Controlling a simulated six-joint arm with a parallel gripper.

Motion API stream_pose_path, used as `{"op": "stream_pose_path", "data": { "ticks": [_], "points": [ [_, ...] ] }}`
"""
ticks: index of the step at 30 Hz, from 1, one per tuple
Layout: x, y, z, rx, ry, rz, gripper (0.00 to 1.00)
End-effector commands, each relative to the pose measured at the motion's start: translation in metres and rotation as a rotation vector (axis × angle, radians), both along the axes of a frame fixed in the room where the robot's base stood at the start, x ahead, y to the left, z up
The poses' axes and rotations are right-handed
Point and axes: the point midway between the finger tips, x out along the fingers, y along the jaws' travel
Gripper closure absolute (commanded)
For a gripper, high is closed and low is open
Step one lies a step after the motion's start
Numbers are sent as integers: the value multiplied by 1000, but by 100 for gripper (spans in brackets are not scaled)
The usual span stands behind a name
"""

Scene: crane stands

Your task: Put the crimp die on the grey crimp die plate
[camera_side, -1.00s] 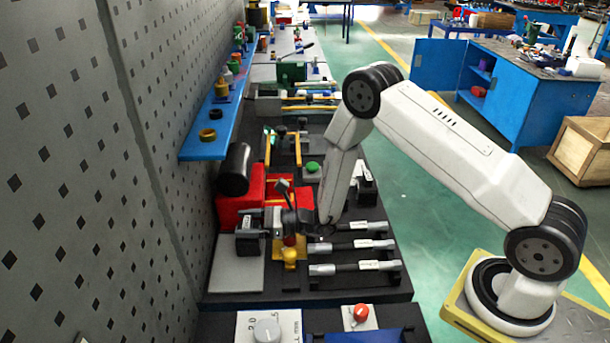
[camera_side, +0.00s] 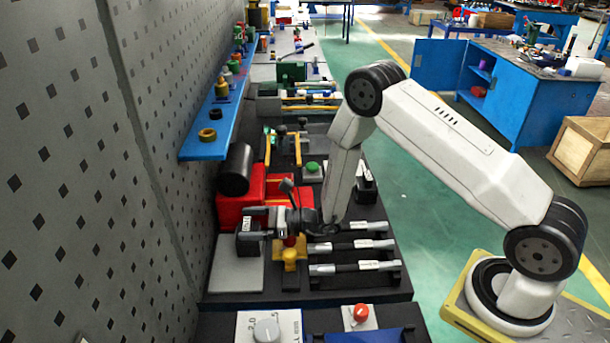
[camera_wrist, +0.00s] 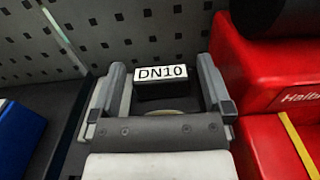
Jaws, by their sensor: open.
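The crimp die (camera_side: 247,244) is a dark block at the left end of the bench. It stands on the grey crimp die plate (camera_side: 234,276). In the wrist view the die (camera_wrist: 160,90) carries a white DN10 label and sits beyond and between the fingertips. My gripper (camera_side: 263,219) comes from the right, level with the die's upper part. In the wrist view the fingers (camera_wrist: 162,88) are spread with a gap on each side of the label. The die's lower part is hidden in the wrist view.
A red machine (camera_side: 238,205) with a black cylinder (camera_side: 235,170) stands just behind the plate. A yellow fixture (camera_side: 290,256) is under my wrist. Several silver-and-black bars (camera_side: 352,267) lie to the right. The patterned wall (camera_side: 100,200) is close on the left, with a blue shelf (camera_side: 205,145) above.

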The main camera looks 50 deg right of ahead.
Motion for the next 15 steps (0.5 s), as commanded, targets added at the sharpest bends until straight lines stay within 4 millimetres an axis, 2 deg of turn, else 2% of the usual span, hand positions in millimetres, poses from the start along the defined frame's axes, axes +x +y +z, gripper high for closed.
{"op": "stream_pose_path", "data": {
  "ticks": [8, 15],
  "points": [
    [-28, -29, 0, 1, 1, -4, 0],
    [-29, -29, 27, 0, -4, 0, 0]
  ]
}}
